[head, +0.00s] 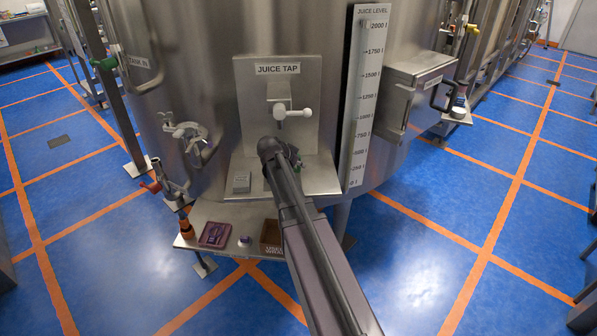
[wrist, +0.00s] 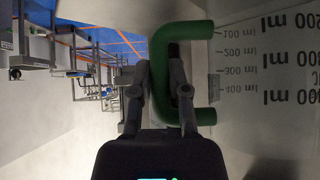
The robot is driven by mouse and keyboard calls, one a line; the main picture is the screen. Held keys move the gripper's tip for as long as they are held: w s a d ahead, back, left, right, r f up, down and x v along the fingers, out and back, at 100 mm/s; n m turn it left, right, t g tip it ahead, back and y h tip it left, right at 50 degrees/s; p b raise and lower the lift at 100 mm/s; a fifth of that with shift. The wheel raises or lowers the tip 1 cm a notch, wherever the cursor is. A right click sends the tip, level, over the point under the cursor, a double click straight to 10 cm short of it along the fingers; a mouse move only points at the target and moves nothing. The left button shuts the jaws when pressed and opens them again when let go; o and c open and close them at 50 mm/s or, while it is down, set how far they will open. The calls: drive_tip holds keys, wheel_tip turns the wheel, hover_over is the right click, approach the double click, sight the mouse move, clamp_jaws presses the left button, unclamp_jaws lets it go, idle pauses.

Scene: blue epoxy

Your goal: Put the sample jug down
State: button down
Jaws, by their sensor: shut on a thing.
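The sample jug (wrist: 265,55) fills the right of the wrist view, a pale wall with dark ml marks that appear upside down. Its green C-shaped handle (wrist: 198,32) lies between the fingers of my gripper (wrist: 160,68), which is shut on it. In the head view my arm covers the gripper and most or all of the jug, in front of the juice tap panel (head: 250,85). The tap (head: 298,112) has a white handle. Below it is a metal ledge (head: 322,178). Whether the jug touches the ledge cannot be told.
A lower shelf (head: 210,212) holds a purple tray (head: 215,234), a small white-and-purple item (head: 244,241) and a brown box (head: 270,236). A valve (head: 187,132) projects left; a metal box (head: 405,90) projects right.

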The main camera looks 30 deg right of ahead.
drive_tip(key=shift+f+b, duration=0.65)
drive_tip(key=shift+f, duration=0.35)
drive_tip(key=shift+f, duration=0.1)
drive_tip(key=c, duration=0.6)
unclamp_jaws()
drive_tip(key=shift+r, duration=0.2)
drive_tip(key=shift+p+v, duration=0.7)
drive_tip(key=shift+v, duration=0.05)
drive_tip(key=p+v, duration=0.7)
drive_tip(key=v, duration=0.3)
drive_tip(key=shift+a+r, duration=0.15)
drive_tip(key=shift+s, duration=0.1)
